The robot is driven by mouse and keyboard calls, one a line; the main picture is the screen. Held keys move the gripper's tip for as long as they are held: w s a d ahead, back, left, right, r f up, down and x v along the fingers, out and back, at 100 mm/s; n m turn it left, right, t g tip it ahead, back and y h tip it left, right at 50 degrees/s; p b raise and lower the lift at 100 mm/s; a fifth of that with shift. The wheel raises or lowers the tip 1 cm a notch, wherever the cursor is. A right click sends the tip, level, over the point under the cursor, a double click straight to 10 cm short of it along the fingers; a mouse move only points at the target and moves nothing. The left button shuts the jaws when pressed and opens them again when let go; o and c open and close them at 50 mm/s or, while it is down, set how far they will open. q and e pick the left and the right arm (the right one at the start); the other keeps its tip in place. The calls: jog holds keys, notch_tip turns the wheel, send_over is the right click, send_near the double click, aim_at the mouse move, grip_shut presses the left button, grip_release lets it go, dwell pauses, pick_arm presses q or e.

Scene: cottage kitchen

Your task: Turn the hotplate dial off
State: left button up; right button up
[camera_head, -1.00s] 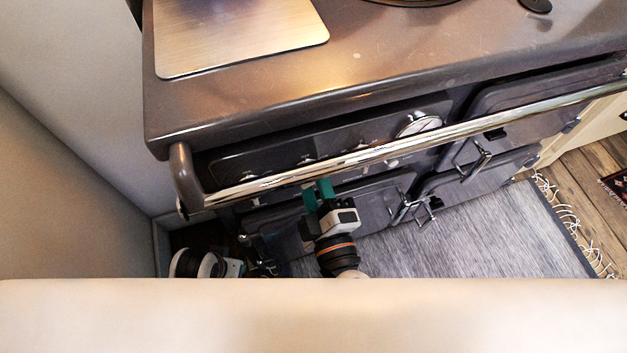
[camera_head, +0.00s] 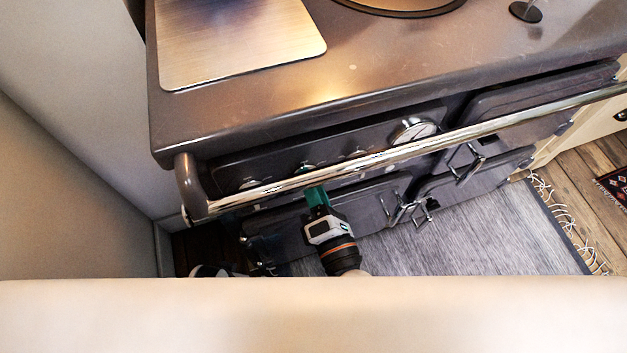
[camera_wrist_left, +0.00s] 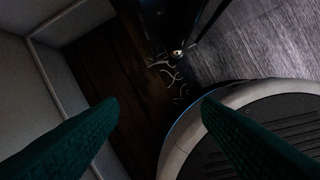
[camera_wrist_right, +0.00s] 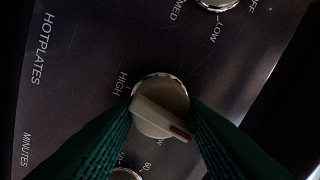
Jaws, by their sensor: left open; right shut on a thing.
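A round dial with a pale bar handle and a red mark (camera_wrist_right: 158,118) sits on the dark control panel in the right wrist view. Its bar points to the lower right. HIGH is printed beside it, and the HOTPLATES label is at upper left. My right gripper (camera_wrist_right: 162,107) is shut on this dial, one green finger on each side. In the head view my right gripper (camera_head: 316,192) reaches up under the chrome rail, which hides its tips. My left gripper (camera_wrist_left: 158,100) is open and empty, low above the dark floor.
The chrome rail (camera_head: 440,142) runs across the stove front. A second dial (camera_wrist_right: 215,3) marked MED, LOW and OFF and a lower dial (camera_wrist_right: 126,174) flank the held one. A round gauge (camera_head: 414,130) is further right. A wall stands close at left; a grey rug (camera_head: 480,235) covers the floor.

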pick_arm(q)
jog(key=shift+s+f+p, duration=0.2)
jog(key=shift+s+f, duration=0.15)
jog(key=shift+f, duration=0.35)
jog(key=shift+s+f+p, duration=0.15)
jog(key=shift+s+f, duration=0.15)
jog(key=shift+f, duration=0.35)
pick_arm(e)
jog(key=shift+a+f+n, duration=0.1)
jog(key=shift+n, duration=0.9)
pick_arm(q)
jog(key=shift+a, duration=0.1)
pick_arm(e)
jog(key=o, duration=1)
pick_arm(q)
notch_tip(320, 180, up, 10)
jog(key=w+b, duration=0.3)
jog(key=shift+d+t, duration=0.2)
jog(key=shift+t, duration=0.1)
pick_arm(e)
jog(key=v, duration=1.2)
pick_arm(q)
jog(key=shift+r, duration=0.1)
